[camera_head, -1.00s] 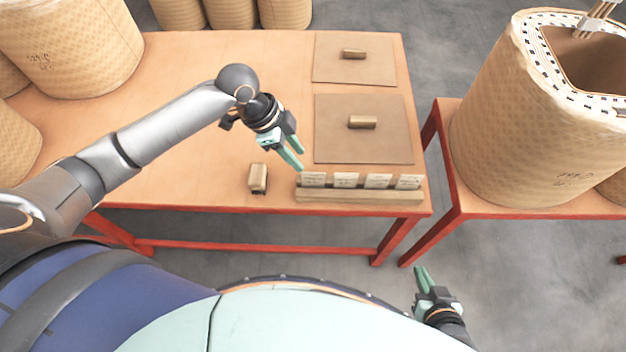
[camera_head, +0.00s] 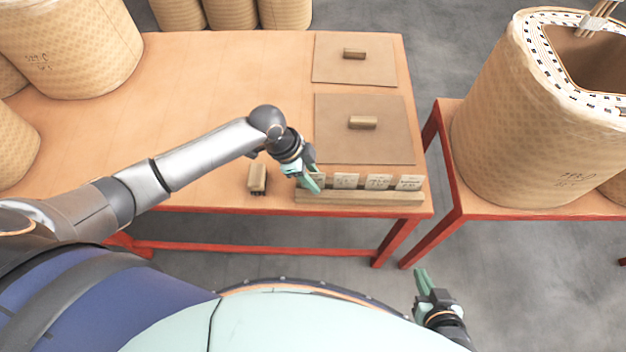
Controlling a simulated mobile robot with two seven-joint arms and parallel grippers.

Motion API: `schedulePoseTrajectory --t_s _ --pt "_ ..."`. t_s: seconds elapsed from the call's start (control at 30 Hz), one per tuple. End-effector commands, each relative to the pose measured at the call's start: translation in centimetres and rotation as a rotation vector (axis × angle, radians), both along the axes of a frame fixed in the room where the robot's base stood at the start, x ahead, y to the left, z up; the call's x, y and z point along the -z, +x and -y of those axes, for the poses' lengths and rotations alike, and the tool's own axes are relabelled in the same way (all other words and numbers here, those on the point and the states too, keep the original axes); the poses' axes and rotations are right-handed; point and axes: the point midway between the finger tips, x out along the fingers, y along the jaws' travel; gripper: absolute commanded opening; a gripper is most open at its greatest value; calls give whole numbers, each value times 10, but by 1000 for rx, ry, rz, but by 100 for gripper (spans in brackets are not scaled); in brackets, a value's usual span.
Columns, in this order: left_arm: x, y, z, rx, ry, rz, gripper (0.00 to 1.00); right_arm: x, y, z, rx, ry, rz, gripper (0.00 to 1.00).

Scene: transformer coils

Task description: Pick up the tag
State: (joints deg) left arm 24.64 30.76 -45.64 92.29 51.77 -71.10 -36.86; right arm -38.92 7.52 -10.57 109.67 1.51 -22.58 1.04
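Several small pale tags with dark print stand in a row in a wooden holder (camera_head: 350,196) at the front edge of the table. The tag (camera_head: 346,180) second from the left and the ones to its right show clearly. My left gripper (camera_head: 314,184) is at the leftmost tag, with its fingers over it and mostly hiding it. I cannot tell whether the fingers are apart or closed on that tag. My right gripper (camera_head: 421,280) hangs low in front of the table, away from the tags. Its fingers look close together, but their gap is unclear.
A small wooden block (camera_head: 257,178) lies left of the holder. Two brown boards (camera_head: 340,145) with wooden handles lie behind it. Large wrapped coils stand on the table's left (camera_head: 75,45) and on the right-hand table (camera_head: 500,130). The table's middle is clear.

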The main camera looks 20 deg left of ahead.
Motion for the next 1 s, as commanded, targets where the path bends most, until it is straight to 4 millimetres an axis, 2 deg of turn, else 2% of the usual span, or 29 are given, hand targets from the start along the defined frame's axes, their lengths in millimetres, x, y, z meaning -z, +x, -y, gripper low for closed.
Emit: schedulePoseTrajectory --t_s 0.03,0.37,1.0 --pt "0 0 0 0 0 0 36 0 0 0 0 0 0 0" --pt "0 0 0 0 0 0 0 0 0 0 0 0 0 0" --pt "-1 0 0 0 0 0 0 0 0 0 0 0 1 0"
